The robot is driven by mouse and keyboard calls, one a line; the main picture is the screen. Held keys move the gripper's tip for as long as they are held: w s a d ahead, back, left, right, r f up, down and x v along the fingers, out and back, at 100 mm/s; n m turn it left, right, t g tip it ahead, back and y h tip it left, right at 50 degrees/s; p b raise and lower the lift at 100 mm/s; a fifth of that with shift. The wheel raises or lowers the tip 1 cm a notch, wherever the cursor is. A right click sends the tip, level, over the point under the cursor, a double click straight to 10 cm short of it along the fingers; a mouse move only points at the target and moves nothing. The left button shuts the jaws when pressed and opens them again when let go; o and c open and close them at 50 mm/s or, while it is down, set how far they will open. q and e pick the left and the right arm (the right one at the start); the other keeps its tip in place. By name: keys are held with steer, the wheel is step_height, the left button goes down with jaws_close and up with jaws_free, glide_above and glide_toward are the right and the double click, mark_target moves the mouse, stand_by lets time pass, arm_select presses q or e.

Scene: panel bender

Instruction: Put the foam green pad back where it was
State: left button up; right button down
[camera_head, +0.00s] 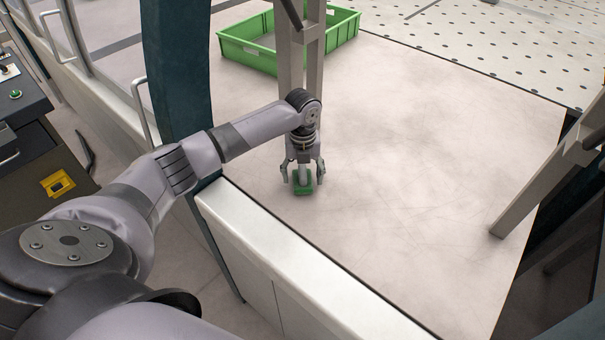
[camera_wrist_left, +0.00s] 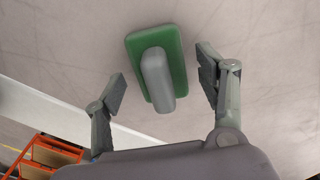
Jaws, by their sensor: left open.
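The green foam pad (camera_head: 303,189) lies on the pale table top near its front edge, below my left gripper. In the left wrist view the pad (camera_wrist_left: 178,55) is a green rectangle with a rounded grey handle (camera_wrist_left: 156,80) on top. My left gripper (camera_head: 303,176) points down over the pad with its fingers apart. In the left wrist view the left gripper's (camera_wrist_left: 162,88) fingers stand on either side of the handle with a gap on each side, touching nothing that I can see. My right gripper is not in view.
A green crate (camera_head: 247,57) stands at the back of the table behind a grey upright post (camera_head: 291,65). A dark teal column (camera_head: 176,70) rises at the left. Another grey post (camera_head: 520,205) stands at the right. The middle of the table top (camera_head: 420,150) is clear.

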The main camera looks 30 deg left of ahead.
mark_target(303, 171)
arm_select(q)
step_height(303, 171, up, 12)
steer(key=b, duration=0.2)
steer(key=shift+r+b, duration=0.15)
steer(key=shift+b, duration=0.25)
stand_by(0.4)
